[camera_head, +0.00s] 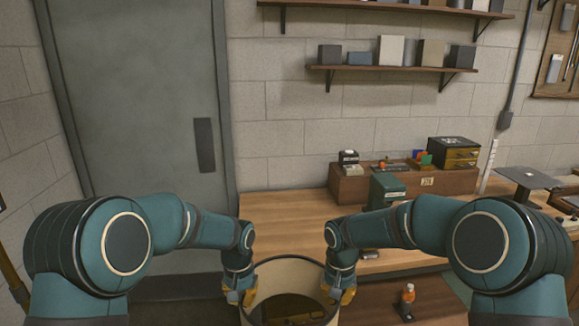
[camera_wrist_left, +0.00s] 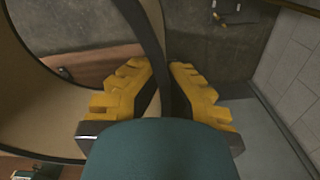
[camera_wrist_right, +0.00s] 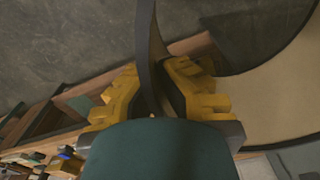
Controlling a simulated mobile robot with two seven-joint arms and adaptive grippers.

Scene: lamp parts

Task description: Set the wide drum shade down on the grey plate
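The wide drum shade (camera_head: 288,272) is a beige open cylinder with a dark rim, low in the middle of the head view, its lower part cut off. My left gripper (camera_head: 240,296) is at the shade's left side and my right gripper (camera_head: 341,295) at its right side. In the left wrist view the yellow fingers (camera_wrist_left: 162,78) sit on both sides of the shade's wall. The right wrist view shows the same with the right fingers (camera_wrist_right: 151,80). A dark grey flat plate (camera_head: 527,178) is at the far right of the head view, apart from the shade.
A wooden table (camera_head: 285,213) lies beyond the shade. A green box (camera_head: 386,190), a wooden box (camera_head: 420,182) and a black-and-yellow case (camera_head: 453,152) stand toward its back right. The table's left part is clear.

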